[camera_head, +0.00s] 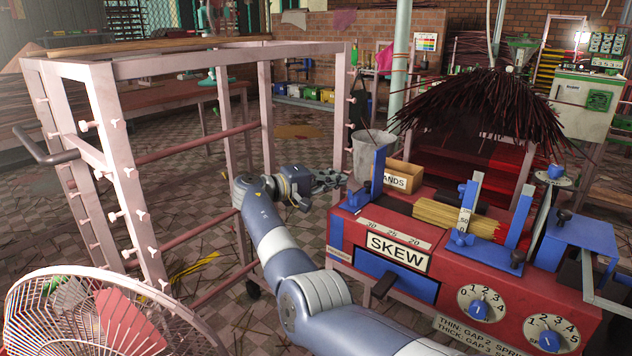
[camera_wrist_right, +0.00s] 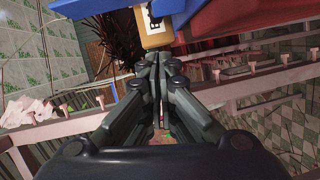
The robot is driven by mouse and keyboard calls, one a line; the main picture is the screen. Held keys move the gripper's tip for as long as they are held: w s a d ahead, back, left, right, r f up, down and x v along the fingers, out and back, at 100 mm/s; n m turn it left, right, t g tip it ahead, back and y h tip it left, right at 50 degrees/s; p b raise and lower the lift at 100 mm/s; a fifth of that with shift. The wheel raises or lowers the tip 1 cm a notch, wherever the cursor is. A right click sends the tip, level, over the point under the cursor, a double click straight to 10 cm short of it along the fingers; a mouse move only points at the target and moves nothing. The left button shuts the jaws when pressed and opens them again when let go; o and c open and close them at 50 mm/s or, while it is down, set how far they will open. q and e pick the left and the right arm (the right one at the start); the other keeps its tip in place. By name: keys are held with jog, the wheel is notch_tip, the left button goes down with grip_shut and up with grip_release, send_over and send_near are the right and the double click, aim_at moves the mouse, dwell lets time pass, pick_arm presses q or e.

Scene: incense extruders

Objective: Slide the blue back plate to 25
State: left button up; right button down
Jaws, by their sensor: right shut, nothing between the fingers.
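The red machine (camera_head: 345,230) has a scale strip (camera_head: 395,232) marked 30, 25 and 20 above a SKEW label. An upright blue plate (camera_head: 379,172) with a dark knob stands at the machine's left end, near the 30 mark; its exact reading is not clear. My right gripper (camera_head: 332,181) is shut and empty, just left of that plate and apart from it. The gripper also shows shut in the right wrist view (camera_wrist_right: 154,68), with blue parts (camera_wrist_right: 70,24) beyond it. My left gripper is out of view.
A bundle of thin sticks (camera_head: 450,217) lies on the machine, right of the plate. A cardboard box (camera_head: 397,181) and a grey bucket (camera_head: 370,153) are behind. A pale rack (camera_head: 125,190) stands left of my arm, with a fan (camera_head: 85,315) in front.

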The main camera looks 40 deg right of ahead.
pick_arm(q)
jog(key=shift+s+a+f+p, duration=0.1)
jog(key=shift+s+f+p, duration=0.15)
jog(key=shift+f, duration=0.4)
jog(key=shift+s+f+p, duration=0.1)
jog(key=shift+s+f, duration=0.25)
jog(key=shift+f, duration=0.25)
pick_arm(e)
jog(key=shift+s+d+f, duration=0.15)
jog(key=shift+s+d, duration=0.45)
jog(key=shift+s, duration=0.15)
jog(key=shift+s+d+f, duration=0.1)
jog(key=shift+s+d, duration=0.45)
jog(key=shift+s, duration=0.15)
